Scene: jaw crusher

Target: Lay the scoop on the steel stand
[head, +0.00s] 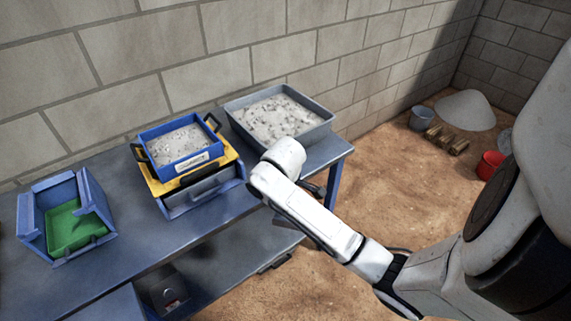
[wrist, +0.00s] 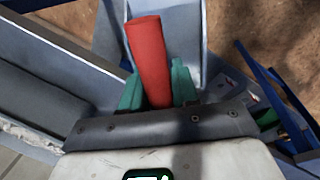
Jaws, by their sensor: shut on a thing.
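My gripper (wrist: 157,88) has green fingers, closed around a red handle (wrist: 146,45), which I take to be the scoop's. A light grey metal surface (wrist: 188,25) lies behind the handle in the wrist view; I cannot tell whether it is the scoop's pan or the steel stand. In the head view my white arm reaches over the front right part of the blue table, just in front of the grey tray. There the arm hides the gripper's fingers and the scoop. I cannot clearly make out the steel stand in the head view.
The grey tray (head: 316,136) of gravel stands at the table's right end. Left of it is a blue-framed box (head: 146,139) of gravel on a yellow frame (head: 226,152). A blue bin with a green floor (head: 66,228) is further left. Blue table surface (head: 130,190) lies bare between them.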

